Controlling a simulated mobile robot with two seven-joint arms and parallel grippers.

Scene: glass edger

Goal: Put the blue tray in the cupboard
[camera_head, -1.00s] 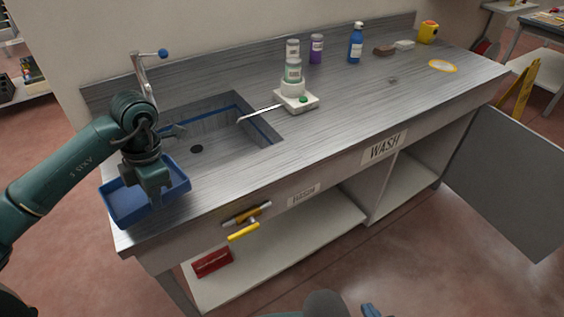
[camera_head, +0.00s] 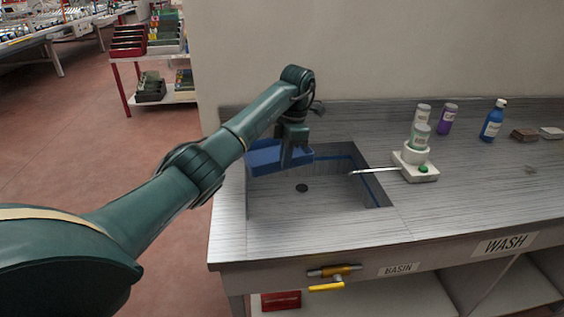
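The blue tray (camera_head: 264,158) is at the left side of the sink basin, above the counter's left end. My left gripper (camera_head: 293,158) points down at the tray's right part and appears shut on its rim; the fingertips are partly hidden. The tray looks raised off the worktop and roughly level. The cupboard space under the counter shows only in part, with a pale shelf (camera_head: 385,300) at the bottom edge. My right gripper is not in view.
The basin (camera_head: 325,185) has a blue edge strip. A white dispenser (camera_head: 415,165) with a spout, a purple bottle (camera_head: 446,118) and a blue bottle (camera_head: 493,121) stand to the right. A red box (camera_head: 281,300) sits below.

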